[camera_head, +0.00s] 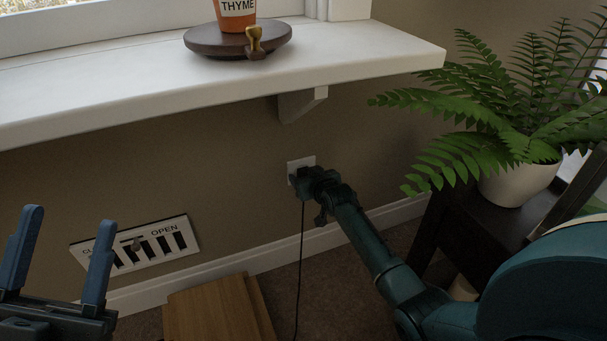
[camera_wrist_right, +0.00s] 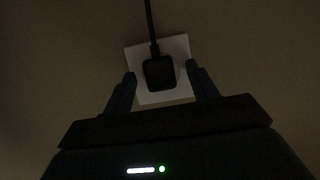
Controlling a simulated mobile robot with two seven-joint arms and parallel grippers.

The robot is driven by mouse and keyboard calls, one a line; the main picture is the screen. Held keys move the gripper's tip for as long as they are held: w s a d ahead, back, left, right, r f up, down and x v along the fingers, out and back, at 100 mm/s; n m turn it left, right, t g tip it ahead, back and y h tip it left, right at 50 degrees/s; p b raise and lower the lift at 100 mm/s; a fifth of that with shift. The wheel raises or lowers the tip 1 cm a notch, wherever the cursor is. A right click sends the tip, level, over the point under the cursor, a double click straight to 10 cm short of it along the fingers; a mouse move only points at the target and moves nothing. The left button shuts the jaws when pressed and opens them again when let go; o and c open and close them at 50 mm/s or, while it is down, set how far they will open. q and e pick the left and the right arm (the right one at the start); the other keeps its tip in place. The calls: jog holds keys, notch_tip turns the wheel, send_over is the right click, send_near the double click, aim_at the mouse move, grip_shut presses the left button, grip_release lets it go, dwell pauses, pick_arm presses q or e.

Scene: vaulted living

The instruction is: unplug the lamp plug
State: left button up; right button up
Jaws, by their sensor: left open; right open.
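The black lamp plug (camera_wrist_right: 159,72) sits in a white wall outlet (camera_wrist_right: 181,47), with its dark cord (camera_wrist_right: 149,22) running from it. In the head view the outlet (camera_head: 300,164) is on the wall below the sill, and the cord (camera_head: 300,262) hangs down to the floor. My right gripper (camera_wrist_right: 162,80) is open, with one finger on each side of the plug; visible gaps separate them in the wrist view. In the head view my right gripper (camera_head: 301,180) hides most of the plug. My left gripper (camera_head: 66,238) is open and empty at the lower left, away from the plug.
A white sill (camera_head: 360,62) with a bracket (camera_head: 301,103) overhangs the outlet. A dark round tray (camera_head: 205,44) holds a thyme pot (camera_head: 236,18). A fern (camera_head: 500,115) stands on a dark stand (camera_head: 470,215) at right.

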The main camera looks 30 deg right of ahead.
dwell(0.7)
grip_shut()
jog(key=s+p, duration=0.6)
jog(key=shift+a, duration=0.2)
dwell(1.5)
grip_release()
dwell(0.4)
